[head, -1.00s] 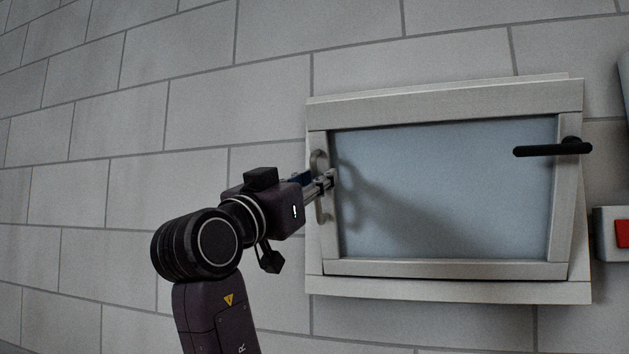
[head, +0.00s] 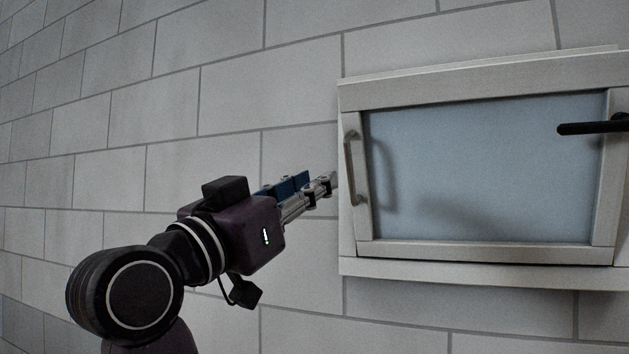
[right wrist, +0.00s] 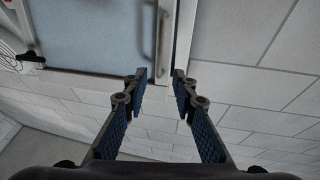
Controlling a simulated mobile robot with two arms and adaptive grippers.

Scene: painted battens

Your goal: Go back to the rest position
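My right gripper (head: 325,183) is in front of the wall, just left of the window's frame in the head view. In the right wrist view my right gripper (right wrist: 160,84) has its two blue-padded fingers apart with nothing between them. The window (head: 480,170) has a pale frame and a blue-grey pane, and looks shut. Its grey bar handle (head: 350,168) is on the left side of the frame, apart from the fingers. The handle also shows in the right wrist view (right wrist: 161,40), beyond the fingertips. My left gripper is in neither view.
A black lever (head: 590,127) sticks out at the window's right side. The pale block wall (head: 100,130) is bare left of the window. A coiled pale cable (right wrist: 8,55) shows at the left edge of the right wrist view.

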